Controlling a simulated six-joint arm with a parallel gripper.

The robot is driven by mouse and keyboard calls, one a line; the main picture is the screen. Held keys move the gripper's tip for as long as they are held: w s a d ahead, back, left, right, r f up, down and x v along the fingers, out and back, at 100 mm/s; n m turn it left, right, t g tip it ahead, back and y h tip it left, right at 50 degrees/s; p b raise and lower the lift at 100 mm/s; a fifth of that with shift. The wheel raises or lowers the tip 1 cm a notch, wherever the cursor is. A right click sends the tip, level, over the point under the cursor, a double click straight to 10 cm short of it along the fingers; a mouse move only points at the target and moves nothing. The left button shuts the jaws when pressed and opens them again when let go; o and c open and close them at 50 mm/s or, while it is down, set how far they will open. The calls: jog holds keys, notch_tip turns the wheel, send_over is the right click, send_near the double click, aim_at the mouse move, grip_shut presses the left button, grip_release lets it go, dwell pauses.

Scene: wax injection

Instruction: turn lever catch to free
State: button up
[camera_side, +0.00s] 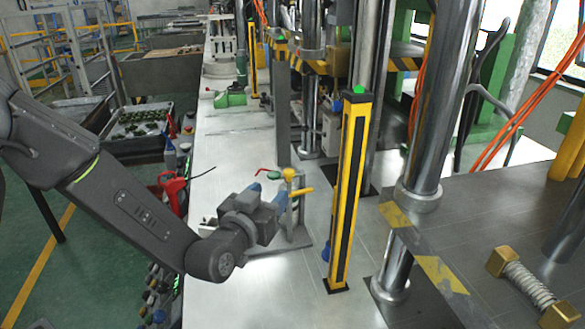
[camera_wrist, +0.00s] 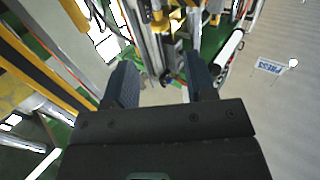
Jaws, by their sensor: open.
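The lever catch (camera_side: 300,192) shows in the side view as a yellow handle on a short grey post with a yellow knob on top. The handle sticks out to the right of the post. My gripper (camera_side: 279,196) is just left of the post, at about handle height; whether it touches is unclear. In the wrist view my gripper (camera_wrist: 162,82) has its two dark blue fingers wide apart with nothing held between them. Metal and yellow parts show beyond the fingers there; I cannot tell for sure which is the lever.
A yellow-and-black light-curtain post (camera_side: 353,190) stands close to the right of the lever. Thick steel columns (camera_side: 437,110) stand further right. A red-handled part (camera_side: 268,171) is just behind my gripper. A green object (camera_side: 230,98) lies further back.

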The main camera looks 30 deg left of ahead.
aim_at(291, 170)
jog(key=w, duration=0.3)
jog(key=w+a, duration=0.1)
jog(key=w, duration=0.7)
jog(key=shift+w+a, duration=0.2)
jog(key=shift+w, duration=0.05)
